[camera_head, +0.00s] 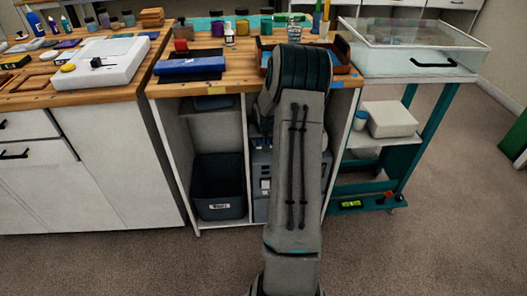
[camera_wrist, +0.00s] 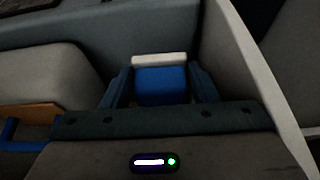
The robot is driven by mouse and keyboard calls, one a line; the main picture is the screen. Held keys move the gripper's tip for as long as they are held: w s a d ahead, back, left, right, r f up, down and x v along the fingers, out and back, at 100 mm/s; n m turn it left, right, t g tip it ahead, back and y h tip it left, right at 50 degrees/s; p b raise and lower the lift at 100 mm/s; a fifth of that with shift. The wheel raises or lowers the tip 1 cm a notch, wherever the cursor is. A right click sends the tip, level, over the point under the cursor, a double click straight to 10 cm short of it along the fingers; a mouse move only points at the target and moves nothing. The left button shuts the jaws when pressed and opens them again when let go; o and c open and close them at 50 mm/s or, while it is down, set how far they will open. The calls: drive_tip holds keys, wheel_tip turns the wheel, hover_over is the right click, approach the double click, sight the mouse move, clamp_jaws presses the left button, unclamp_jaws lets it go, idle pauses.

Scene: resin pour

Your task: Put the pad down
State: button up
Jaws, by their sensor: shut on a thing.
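In the wrist view, my gripper (camera_wrist: 160,84) is shut on a blue block with a white strip along its far edge, which I take to be the pad (camera_wrist: 162,90). The dark fingers press on its left and right sides. What lies under the pad cannot be seen, so I cannot tell whether it touches anything. In the head view my own arm hides the gripper and the pad.
A teal cart (camera_head: 410,129) stands right. In the wrist view, a pale panel (camera_wrist: 255,75) is close at right.

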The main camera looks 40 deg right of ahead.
drive_tip(key=shift+w+f, duration=0.2)
drive_tip(key=shift+f+b, duration=0.65)
drive_tip(key=shift+f, duration=1.25)
drive_tip(key=shift+f, duration=0.2)
drive_tip(key=o, duration=0.9)
drive_tip(key=shift+r, duration=0.1)
